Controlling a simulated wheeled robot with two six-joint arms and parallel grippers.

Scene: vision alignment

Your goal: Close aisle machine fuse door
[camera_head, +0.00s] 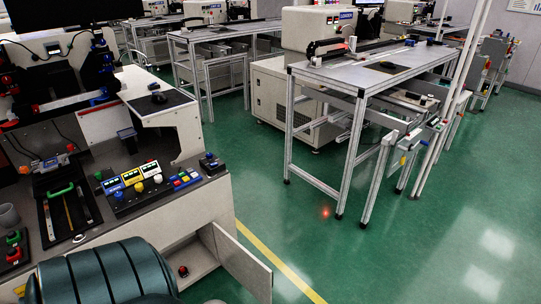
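A pale grey cabinet door (243,263) at the bottom centre-left stands swung open, out to the right of the near machine's base (205,208). Beside it the compartment opening (190,258) shows, with a red knob or switch (183,271) low inside. I cannot tell any fuses in there. Neither of my grippers is in view.
A dark teal, ribbed, rounded thing (90,277), perhaps a chair back, fills the bottom left in front of the machine. A control panel (145,187) sits on top. Green floor (370,255) with a yellow line (275,262) is clear right of the door. Metal-framed tables (345,80) stand beyond.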

